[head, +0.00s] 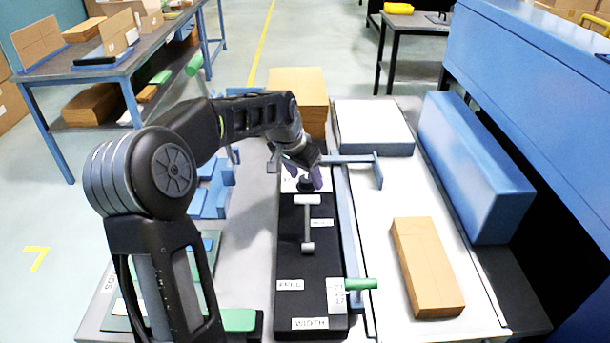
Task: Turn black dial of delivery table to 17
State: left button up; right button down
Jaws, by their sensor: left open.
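The black dial (306,185) is a small dark knob on a white plate at the far end of the black panel (305,265) of the delivery table (385,215). My left gripper (304,182) reaches down over the dial from the far side, with its purplish fingers open to either side of it. I cannot tell whether the fingers touch it. The dial's scale and pointer are mostly hidden or too small to read. My right gripper is not in view.
A grey T-shaped lever (307,220) stands on the panel just nearer than the dial. A green-handled lever (360,284) is at the panel's near right. A blue rail (349,235) runs along the panel's right side. A cardboard box (426,265) lies on the white surface to the right.

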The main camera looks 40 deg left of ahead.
pick_arm(q)
grip_shut()
dwell(0.6)
jog(key=shift+n, duration=0.4)
jog(key=shift+d+n+y+b, duration=0.2)
jog(key=shift+n+y+b, duration=0.4)
jog(key=shift+n, duration=0.6)
jog(key=n+y+b, duration=0.1)
jog(key=n, duration=0.2)
jog(key=shift+w+n+g, duration=0.1)
jog(key=shift+n+g, duration=0.2)
jog(key=n+y+b, duration=0.1)
jog(key=n, duration=0.1)
jog(key=shift+d+n+g, duration=0.1)
jog(key=shift+n+g, duration=0.2)
jog(key=shift+n+g+y, duration=0.4)
jog(key=shift+n, duration=0.8)
